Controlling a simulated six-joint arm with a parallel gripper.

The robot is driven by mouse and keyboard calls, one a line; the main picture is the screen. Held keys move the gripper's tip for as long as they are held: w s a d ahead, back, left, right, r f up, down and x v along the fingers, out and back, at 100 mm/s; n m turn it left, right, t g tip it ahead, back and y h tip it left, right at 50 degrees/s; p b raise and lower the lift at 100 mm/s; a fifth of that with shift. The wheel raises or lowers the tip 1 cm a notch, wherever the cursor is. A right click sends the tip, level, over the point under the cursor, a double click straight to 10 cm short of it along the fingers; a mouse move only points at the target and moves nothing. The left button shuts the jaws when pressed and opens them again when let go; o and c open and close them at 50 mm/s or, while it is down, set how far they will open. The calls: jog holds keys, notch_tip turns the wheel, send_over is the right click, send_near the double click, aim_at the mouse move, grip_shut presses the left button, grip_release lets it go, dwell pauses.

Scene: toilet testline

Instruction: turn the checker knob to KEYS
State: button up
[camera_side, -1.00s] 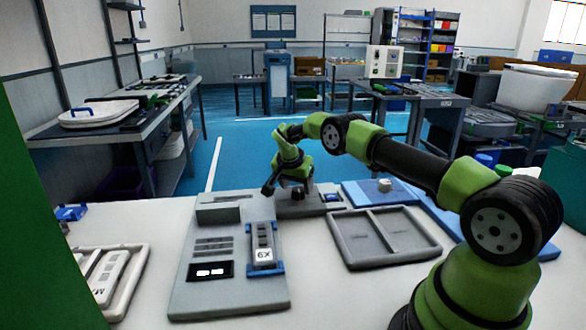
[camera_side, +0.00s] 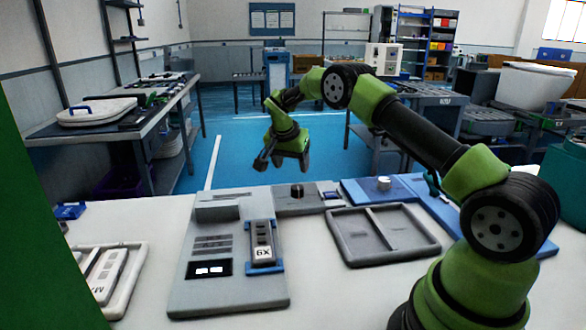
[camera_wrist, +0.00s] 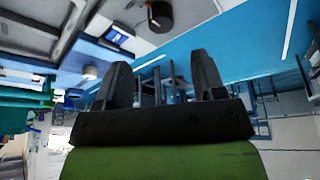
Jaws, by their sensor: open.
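The dark round knob (camera_side: 297,190) sits on a low grey box behind the checker panel (camera_side: 230,290); it also shows at the top of the wrist view (camera_wrist: 160,17). Its pointer direction and any KEYS label are too small to read. My gripper (camera_side: 284,164) is open and empty, raised above and apart from the knob in the side view. In the wrist view its two dark fingers (camera_wrist: 161,65) are spread with nothing between them. A device marked 6X (camera_side: 263,240) sits in a blue holder on the panel. The panel's dark screen (camera_side: 210,268) shows white marks.
A grey divided tray (camera_side: 345,251) lies right of the panel. A blue board (camera_side: 405,185) with a silver knob (camera_side: 384,183) lies behind it. A pale tray of white parts (camera_side: 130,280) is at the left. The air around my gripper is clear.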

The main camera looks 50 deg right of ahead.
aim_at(298, 187)
jog(key=s+d+n+t+y, duration=0.3)
jog(key=d+n+y, duration=0.2)
jog(key=n, duration=1.2)
jog(key=shift+n+t, duration=0.3)
jog(key=x, duration=0.9)
jog(key=shift+a+f, duration=0.2)
jog(key=shift+f, duration=0.2)
jog(key=shift+c, duration=0.2)
jog(key=c, duration=0.9)
